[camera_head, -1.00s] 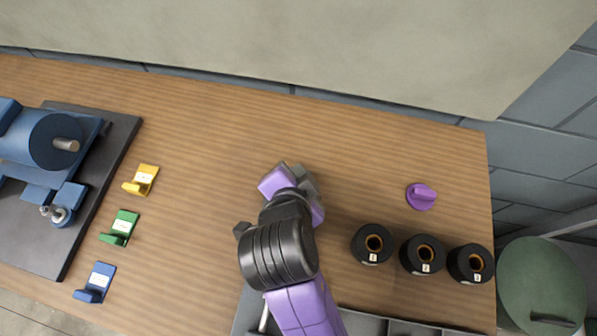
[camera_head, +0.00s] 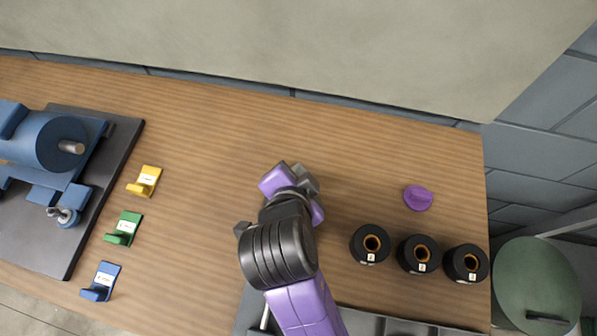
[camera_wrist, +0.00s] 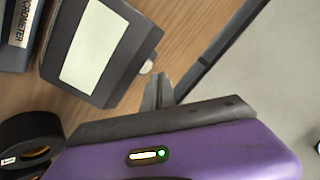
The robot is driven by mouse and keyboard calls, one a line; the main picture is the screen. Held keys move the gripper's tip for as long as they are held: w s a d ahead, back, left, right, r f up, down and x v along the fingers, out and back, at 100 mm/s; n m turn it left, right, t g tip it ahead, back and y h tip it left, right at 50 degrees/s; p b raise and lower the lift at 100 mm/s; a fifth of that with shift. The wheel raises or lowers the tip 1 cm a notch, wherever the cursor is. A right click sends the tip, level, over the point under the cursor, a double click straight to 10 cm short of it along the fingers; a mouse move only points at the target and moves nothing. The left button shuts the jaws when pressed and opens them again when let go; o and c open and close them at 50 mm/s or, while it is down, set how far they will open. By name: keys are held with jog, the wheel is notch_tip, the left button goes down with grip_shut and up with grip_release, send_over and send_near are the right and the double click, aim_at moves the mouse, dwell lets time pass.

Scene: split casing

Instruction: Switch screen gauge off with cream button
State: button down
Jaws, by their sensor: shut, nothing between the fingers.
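The screen gauge (camera_wrist: 100,50) is a dark grey box with a pale, blank-looking screen, at the upper left of the wrist view. Its cream button (camera_wrist: 146,67) is a small round stub on the side facing my gripper. My gripper (camera_wrist: 159,85) is shut and empty, with its fingertips just beside the button. I cannot tell whether they touch it. In the head view my arm covers the middle of the bench; the gauge and my fingertips cannot be made out there.
Black numbered rolls (camera_head: 371,244) stand at the bench's right, below a purple knob (camera_head: 418,198). A label-bearing micrometer case (camera_wrist: 20,30) lies beside the gauge. Yellow (camera_head: 145,181), green (camera_head: 124,229) and blue (camera_head: 101,282) holders line the left, next to a blue motor (camera_head: 45,140) on a dark plate.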

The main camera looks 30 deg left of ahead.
notch_tip(320, 180, up, 6)
jog(key=p, duration=0.5)
jog(key=shift+p, duration=0.4)
dwell(0.4)
